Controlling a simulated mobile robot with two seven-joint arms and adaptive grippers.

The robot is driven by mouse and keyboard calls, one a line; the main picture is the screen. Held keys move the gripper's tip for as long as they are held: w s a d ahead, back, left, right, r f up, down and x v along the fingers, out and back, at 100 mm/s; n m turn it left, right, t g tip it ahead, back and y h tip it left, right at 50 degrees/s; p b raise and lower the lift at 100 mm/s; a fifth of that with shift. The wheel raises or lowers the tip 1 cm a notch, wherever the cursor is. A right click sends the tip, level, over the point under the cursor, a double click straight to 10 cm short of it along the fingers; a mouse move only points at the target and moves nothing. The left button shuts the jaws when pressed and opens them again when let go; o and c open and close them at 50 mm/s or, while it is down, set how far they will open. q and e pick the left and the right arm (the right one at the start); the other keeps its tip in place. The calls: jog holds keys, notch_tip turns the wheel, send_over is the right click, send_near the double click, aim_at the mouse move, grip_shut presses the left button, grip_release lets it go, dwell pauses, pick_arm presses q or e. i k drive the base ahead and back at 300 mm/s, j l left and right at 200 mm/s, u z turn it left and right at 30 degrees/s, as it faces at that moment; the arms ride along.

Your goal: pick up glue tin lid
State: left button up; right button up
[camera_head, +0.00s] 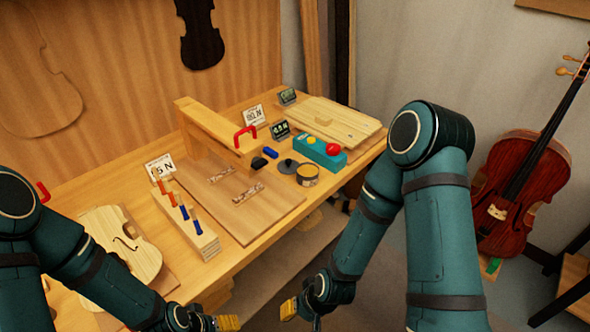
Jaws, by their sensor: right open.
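A dark grey round lid with a small knob, which looks like the glue tin lid (288,166), lies on the bench. It is just left of an open round tin (307,177) with tan contents. My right gripper (303,312) is open at the bottom of the view, in front of the bench edge and well away from the lid. My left gripper (224,323) is at the bottom edge, partly cut off. Only a yellow fingertip shows clearly, so its opening cannot be told.
A wooden board (243,200) lies left of the lid, and a block with several handled tools (192,228) is further left. A violin body (120,245) lies near my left arm. A cello (520,190) stands right.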

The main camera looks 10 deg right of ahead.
aim_at(288, 166)
jog(key=l+u, duration=0.2)
jog(key=u, duration=0.3)
jog(key=l+u, duration=0.2)
jog(key=u, duration=0.3)
jog(key=l+u, duration=0.2)
jog(key=l, duration=0.3)
jog(key=k+l+u, duration=0.25)
jog(key=l, duration=0.2)
jog(key=i, duration=0.1)
